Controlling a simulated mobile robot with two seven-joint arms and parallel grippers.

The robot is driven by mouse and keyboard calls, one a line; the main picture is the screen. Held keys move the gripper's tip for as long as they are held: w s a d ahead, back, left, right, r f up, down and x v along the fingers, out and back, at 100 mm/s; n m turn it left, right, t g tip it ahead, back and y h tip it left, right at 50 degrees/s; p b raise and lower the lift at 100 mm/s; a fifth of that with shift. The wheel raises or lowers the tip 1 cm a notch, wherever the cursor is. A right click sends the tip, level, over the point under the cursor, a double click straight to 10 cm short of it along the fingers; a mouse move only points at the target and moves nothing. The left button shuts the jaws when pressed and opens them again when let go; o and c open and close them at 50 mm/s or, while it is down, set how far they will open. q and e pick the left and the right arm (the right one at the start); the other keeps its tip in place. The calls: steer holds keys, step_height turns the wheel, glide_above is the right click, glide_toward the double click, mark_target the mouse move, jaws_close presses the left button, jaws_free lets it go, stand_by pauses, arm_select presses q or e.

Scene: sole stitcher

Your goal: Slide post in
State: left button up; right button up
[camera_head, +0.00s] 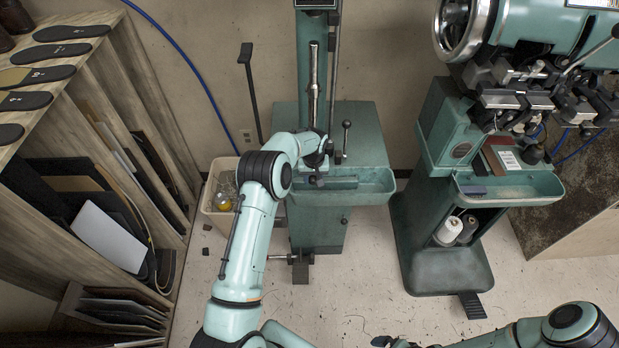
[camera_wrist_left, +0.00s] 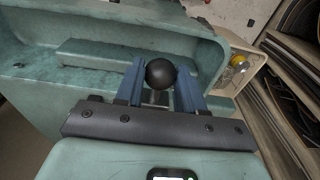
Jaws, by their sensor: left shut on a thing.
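The green machine in the middle of the head view (camera_head: 320,228) has a slim silver upright post (camera_head: 313,85) on its column, above a shallow green tray (camera_head: 375,188). My left gripper (camera_head: 317,181) reaches over this tray, mostly hidden by my wrist. In the left wrist view its two blue fingers (camera_wrist_left: 160,85) are shut on a round black knob (camera_wrist_left: 160,72). What the knob is fixed to is hidden below it. My right arm lies at the bottom right of the head view, and its gripper cannot be made out clearly.
A lever with a black ball (camera_head: 346,125) stands right of my left wrist. A larger stitching machine (camera_head: 440,240) stands right, and a wooden rack of soles (camera_head: 120,60) at left. The floor between is mostly clear.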

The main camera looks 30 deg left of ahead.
arm_select(q)
steer(key=o, duration=1.3)
steer(key=shift+w+a, duration=0.1)
steer(key=shift+w, duration=0.05)
steer(key=shift+o, duration=0.2)
step_height(320, 180, up, 7)
steer(key=s+d, duration=0.1)
steer(key=s, duration=0.1)
steer(key=shift+b, duration=0.3)
steer(key=shift+w, duration=0.1)
steer(key=s+d+f+m+h, duration=0.1)
steer(key=s+d+f+h, duration=0.1)
steer(key=s+d+f, duration=0.6)
steer(key=s+d+f+m+h, duration=0.1)
steer(key=s+d+f, duration=0.3)
steer(key=s+f, duration=0.4)
steer(key=s+d+f, duration=0.1)
steer(key=s+d, duration=0.3)
steer(key=s, duration=0.5)
steer(key=s+d+f+g+h, duration=0.1)
steer(key=s+d+f, duration=0.1)
steer(key=s, duration=0.7)
steer(key=shift+s+d+f, duration=0.2)
steer(key=shift+d+f, duration=0.05)
steer(key=shift+d, duration=0.6)
